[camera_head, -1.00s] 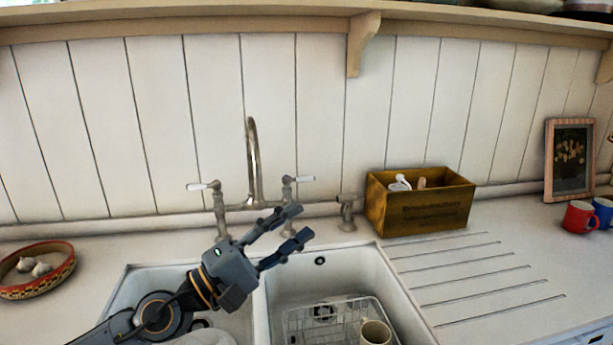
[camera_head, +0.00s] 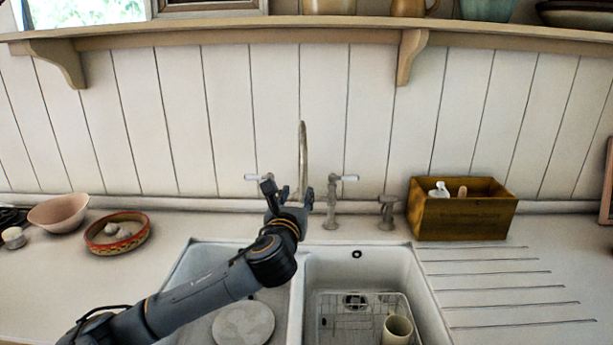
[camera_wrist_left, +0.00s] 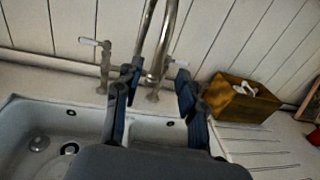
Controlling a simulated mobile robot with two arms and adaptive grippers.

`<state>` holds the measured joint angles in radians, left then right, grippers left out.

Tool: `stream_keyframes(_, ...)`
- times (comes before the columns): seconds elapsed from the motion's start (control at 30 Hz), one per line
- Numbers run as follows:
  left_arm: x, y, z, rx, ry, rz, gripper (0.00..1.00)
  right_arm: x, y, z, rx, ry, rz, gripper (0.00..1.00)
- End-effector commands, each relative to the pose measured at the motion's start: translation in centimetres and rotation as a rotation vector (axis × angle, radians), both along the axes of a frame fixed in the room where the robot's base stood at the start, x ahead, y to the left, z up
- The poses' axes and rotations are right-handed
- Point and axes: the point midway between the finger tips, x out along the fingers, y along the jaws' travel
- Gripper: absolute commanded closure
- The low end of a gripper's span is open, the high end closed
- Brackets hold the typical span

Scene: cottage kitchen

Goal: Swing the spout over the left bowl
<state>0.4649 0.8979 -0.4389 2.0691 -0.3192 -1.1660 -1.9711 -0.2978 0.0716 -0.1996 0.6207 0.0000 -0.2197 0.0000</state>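The tap's curved metal spout (camera_head: 303,150) rises behind the sink and appears narrow, almost edge-on, near the divider between the two bowls. The left bowl (camera_head: 190,270) is partly hidden by my left arm. My left gripper (camera_head: 287,191) is in front of the tap at the lower part of the spout. In the left wrist view its fingers (camera_wrist_left: 156,88) are spread, one on each side of the spout (camera_wrist_left: 168,30), with gaps visible. The fingers look open, not closed on the metal. My right gripper is out of view.
White-handled tap levers (camera_head: 347,178) flank the spout. The right bowl (camera_head: 425,290) holds a wire rack and a cream mug (camera_head: 397,330). A round plate (camera_head: 243,324) lies in the left bowl. A wooden box (camera_head: 465,215) stands right; a patterned dish (camera_head: 118,246) sits left.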

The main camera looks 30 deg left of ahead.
Motion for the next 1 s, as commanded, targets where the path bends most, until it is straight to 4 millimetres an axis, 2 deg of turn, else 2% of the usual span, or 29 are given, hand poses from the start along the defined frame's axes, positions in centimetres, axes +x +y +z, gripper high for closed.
stream_keyframes(0.2,4.3,1.9,0.3,0.000,0.001,0.001,0.60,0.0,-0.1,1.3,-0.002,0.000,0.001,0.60)
stream_keyframes(0.4,7.1,3.1,0.2,0.001,0.000,0.000,0.60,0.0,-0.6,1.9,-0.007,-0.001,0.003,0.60)
stream_keyframes(0.6,8.5,3.7,0.1,0.001,-0.001,-0.002,0.60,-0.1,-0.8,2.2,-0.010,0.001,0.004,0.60)
stream_keyframes(0.93,8.7,3.8,0.0,0.003,-0.001,-0.003,0.60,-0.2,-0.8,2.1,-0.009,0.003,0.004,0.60)
stream_keyframes(1.0,8.6,3.8,0.0,0.003,-0.001,-0.002,0.74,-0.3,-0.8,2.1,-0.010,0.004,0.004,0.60)
